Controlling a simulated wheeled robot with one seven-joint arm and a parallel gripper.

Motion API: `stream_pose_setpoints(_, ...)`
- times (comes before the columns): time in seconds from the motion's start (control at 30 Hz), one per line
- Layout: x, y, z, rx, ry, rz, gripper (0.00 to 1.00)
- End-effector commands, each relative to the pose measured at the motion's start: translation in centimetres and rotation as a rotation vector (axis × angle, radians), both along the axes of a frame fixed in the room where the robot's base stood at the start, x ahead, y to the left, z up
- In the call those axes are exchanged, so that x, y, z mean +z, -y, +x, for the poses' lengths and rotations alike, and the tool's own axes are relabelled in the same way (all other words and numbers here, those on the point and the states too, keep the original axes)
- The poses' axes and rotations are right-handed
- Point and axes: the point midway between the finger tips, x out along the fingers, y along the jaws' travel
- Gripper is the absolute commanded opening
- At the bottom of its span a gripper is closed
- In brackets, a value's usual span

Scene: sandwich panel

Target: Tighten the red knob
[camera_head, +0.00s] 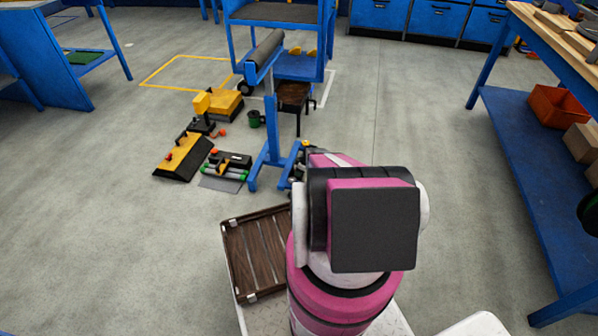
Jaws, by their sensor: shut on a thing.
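I cannot pick out the red knob for sure. Small red-orange parts show on the floor tools, one on the yellow-topped black block (183,157) and one by the black clamp-like tool with green ends (228,164). A blue roller stand (271,125) with a dark roller on top stands upright in the middle. My pink, white and black arm reaches forward from the bottom centre. Its black end block hides my gripper and whatever it touches. Small dark parts beside the stand's foot are too unclear to name.
A brown slatted tray (262,254) lies left of my arm. A blue workbench (545,165) with an orange bin (558,108) runs along the right. A blue cart (285,45) stands behind the roller stand. Grey floor is free at the left and between arm and bench.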

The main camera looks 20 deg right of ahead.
Motion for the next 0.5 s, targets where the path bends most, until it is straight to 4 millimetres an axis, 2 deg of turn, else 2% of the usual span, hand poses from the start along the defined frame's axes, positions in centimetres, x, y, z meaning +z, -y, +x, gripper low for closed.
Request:
stream_pose_setpoints(0.23, 0.01, -0.07, -0.22, -0.144, -0.002, 0.0, 0.27)
stream_pose_setpoints(0.5, 0.0, -0.06, -0.22, -0.221, -0.003, 0.0, 0.27)
